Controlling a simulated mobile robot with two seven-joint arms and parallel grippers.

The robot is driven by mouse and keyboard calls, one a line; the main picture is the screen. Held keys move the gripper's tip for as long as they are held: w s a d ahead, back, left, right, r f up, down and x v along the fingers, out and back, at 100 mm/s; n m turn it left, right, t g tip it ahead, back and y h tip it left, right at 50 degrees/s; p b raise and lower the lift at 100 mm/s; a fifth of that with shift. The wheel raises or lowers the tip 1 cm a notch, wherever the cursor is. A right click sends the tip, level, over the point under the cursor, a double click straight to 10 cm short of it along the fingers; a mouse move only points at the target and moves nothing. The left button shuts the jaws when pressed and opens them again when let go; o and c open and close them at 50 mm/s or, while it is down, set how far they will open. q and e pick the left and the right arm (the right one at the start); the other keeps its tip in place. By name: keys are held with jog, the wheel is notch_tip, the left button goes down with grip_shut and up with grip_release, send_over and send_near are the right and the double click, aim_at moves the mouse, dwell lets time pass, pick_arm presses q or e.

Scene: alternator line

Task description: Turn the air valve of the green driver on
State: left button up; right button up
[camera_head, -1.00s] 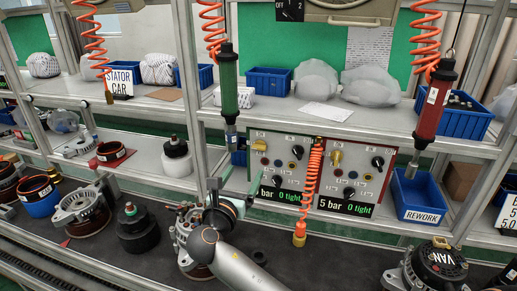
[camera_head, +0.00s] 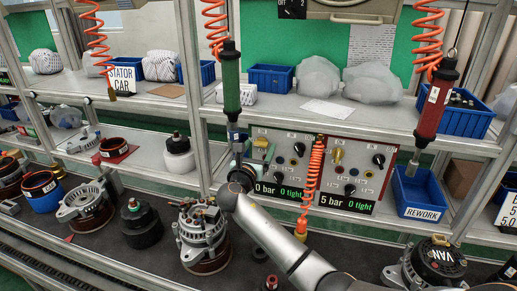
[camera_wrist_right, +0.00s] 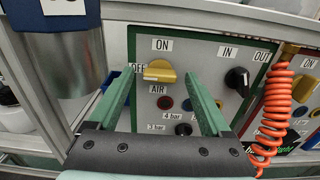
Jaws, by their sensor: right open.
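The green driver (camera_head: 231,85) hangs upright on its orange coil above the left control panel. That panel (camera_wrist_right: 222,57) has a green frame, and its yellow air valve (camera_wrist_right: 159,72) shows in the right wrist view between ON above and OFF at left. The valve handle lies sideways, with its white mark toward OFF. My right gripper (camera_wrist_right: 160,88) is open and empty, its two green fingers on either side of the valve in the picture; contact cannot be told. In the head view the right gripper (camera_head: 252,160) partly covers this panel. My left gripper is not in view.
The left display (camera_head: 279,190) reads 0 bar, 0 tight. A second panel (camera_head: 352,172) with a red driver (camera_head: 432,105) stands to the right and reads 5 bar. An orange coil (camera_head: 313,185) hangs between the panels. An alternator (camera_head: 202,235) stands on the bench below.

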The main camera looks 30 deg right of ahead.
grip_shut()
dwell(0.6)
jog(key=m+b, duration=0.1)
jog(key=m, duration=0.2)
jog(key=shift+f+m, duration=0.1)
jog(key=shift+m, duration=0.3)
jog(key=m+b, duration=0.1)
jog(key=m, duration=0.3)
jog(key=shift+f+m+b, duration=0.1)
jog(key=shift+m+b, duration=0.2)
jog(key=shift+b, duration=0.05)
jog(key=m+b, duration=0.3)
jog(key=m, duration=0.2)
jog(key=shift+m+b, duration=1.4)
jog(key=shift+m, duration=0.7)
